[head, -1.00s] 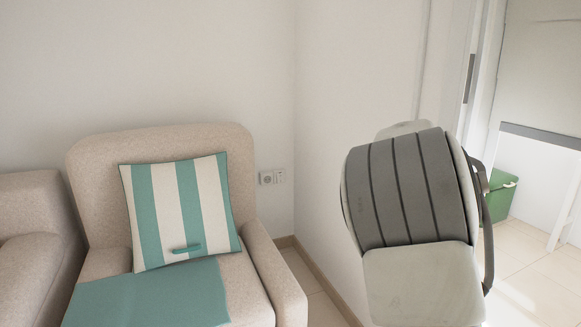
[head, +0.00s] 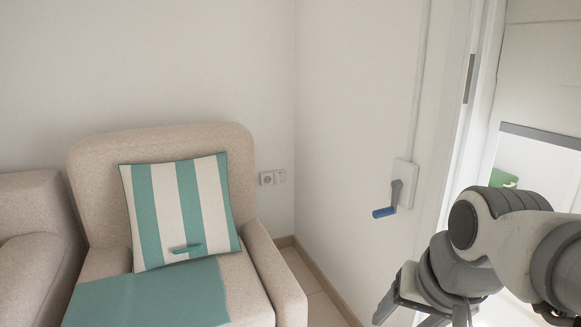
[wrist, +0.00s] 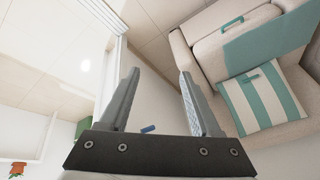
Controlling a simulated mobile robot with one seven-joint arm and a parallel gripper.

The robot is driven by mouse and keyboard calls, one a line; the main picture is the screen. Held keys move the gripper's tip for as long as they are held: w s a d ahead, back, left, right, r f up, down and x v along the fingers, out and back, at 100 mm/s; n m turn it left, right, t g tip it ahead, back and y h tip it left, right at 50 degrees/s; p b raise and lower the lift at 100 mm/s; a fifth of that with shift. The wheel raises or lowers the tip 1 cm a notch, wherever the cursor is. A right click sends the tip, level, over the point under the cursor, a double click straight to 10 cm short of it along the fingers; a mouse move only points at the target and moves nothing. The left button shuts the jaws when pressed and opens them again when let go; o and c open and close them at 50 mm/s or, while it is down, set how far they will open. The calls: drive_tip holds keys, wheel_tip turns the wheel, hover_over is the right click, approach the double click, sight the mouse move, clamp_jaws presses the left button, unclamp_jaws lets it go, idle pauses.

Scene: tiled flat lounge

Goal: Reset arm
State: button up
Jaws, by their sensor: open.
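My gripper (wrist: 159,73) is open and empty, its two fingers spread apart in the wrist view. In the head view my gripper (head: 393,298) shows at the lower right, at the end of my folded arm, partly cut off by the bottom edge. It is in front of the right wall and touches nothing that I can see.
A beige armchair (head: 160,140) with a striped cushion (head: 180,208) and teal throw (head: 150,295) stands at left. A crank with a blue handle (head: 385,212) is on the right wall. A doorway with a green box (head: 503,178) is at right.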

drive_tip(key=s+a+n+t, duration=0.1)
drive_tip(key=s+a+n, duration=0.1)
drive_tip(key=s+n, duration=0.2)
wheel_tip(320, 180, up, 26)
drive_tip(key=p, duration=2.7)
drive_tip(key=shift+d+r+h+p, duration=0.2)
drive_tip(key=shift+d+h+p, duration=0.05)
drive_tip(key=shift+h+p, duration=0.05)
drive_tip(key=shift+f, duration=0.1)
drive_tip(key=shift+c, duration=1.1)
drive_tip(key=shift+d, duration=0.1)
drive_tip(key=shift+d+m, duration=0.1)
drive_tip(key=shift+m, duration=0.2)
